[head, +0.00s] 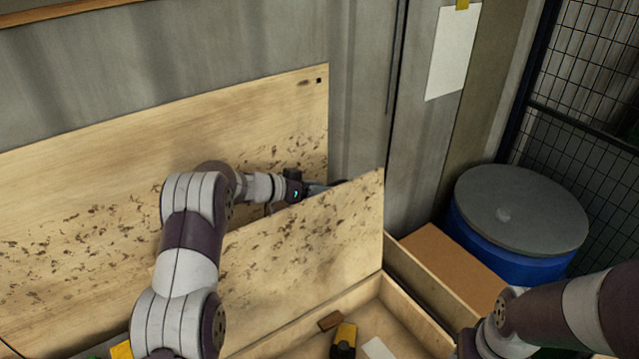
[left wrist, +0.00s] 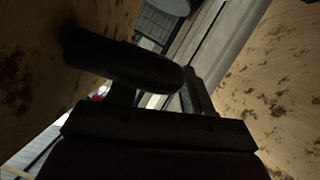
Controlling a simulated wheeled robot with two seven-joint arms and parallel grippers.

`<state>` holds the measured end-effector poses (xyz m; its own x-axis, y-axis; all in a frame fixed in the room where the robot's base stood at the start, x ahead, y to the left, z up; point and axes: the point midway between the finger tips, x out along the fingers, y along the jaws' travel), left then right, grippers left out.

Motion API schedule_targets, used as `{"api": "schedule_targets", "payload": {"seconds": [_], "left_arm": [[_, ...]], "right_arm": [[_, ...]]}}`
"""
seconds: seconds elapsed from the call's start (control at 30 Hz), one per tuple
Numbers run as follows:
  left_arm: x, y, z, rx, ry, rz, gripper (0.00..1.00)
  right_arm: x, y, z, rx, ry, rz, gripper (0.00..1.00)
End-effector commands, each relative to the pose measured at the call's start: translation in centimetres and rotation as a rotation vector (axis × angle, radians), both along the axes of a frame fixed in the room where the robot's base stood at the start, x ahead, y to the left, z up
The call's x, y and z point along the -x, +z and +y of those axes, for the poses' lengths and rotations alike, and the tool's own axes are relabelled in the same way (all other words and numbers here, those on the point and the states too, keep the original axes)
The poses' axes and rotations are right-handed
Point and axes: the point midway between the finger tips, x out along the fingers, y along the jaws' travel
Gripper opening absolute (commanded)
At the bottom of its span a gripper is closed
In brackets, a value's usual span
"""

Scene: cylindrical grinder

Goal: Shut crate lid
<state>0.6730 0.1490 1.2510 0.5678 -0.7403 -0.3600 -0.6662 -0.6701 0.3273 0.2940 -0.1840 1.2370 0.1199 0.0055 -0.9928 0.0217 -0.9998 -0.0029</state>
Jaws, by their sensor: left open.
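The crate lid (head: 325,235) is a pale wooden panel with dark stains, standing raised and steeply tilted at the back of the open wooden crate (head: 405,325). My left arm reaches over to the lid's far side. My left gripper (head: 322,188) is at the lid's upper edge, partly hidden behind it; whether it touches the lid I cannot tell. In the left wrist view, the dark fingers (left wrist: 150,75) are apart with nothing seen between them, and stained wood shows on both sides. My right arm shows at the lower right of the head view, its gripper out of sight.
A large stained wooden board (head: 90,175) stands behind the lid against the grey wall. Inside the crate are a yellow-and-black item (head: 344,340) and a brown block (head: 330,321). A cardboard-coloured box (head: 445,258) and a blue drum (head: 520,225) stand to the right.

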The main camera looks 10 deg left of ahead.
Motion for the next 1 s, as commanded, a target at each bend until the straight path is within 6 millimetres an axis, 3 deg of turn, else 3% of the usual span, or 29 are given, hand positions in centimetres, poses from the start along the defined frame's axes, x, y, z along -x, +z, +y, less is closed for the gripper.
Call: {"api": "schedule_targets", "payload": {"seconds": [0.27, 0.43, 0.77, 1.0], "left_arm": [[-0.1, -0.2, -0.2, 0.0, 0.0, 0.001, 0.51], [-0.1, -0.2, -0.2, 0.0, 0.0, 0.001, 0.0], [0.4, 0.1, -0.9, -0.016, 0.0, -0.019, 0.0], [2.8, 1.1, -3.4, -0.094, -0.002, -0.1, 0.0]], "right_arm": [[0.0, 0.0, 0.0, 0.0, 0.0, 0.0, 0.56], [0.0, 0.0, 0.0, 0.0, 0.0, 0.0, 0.56], [0.0, -0.2, 0.0, 0.0, 0.0, 0.0, 0.56], [0.0, -1.2, 0.0, 0.0, 0.0, 0.0, 0.56]]}}
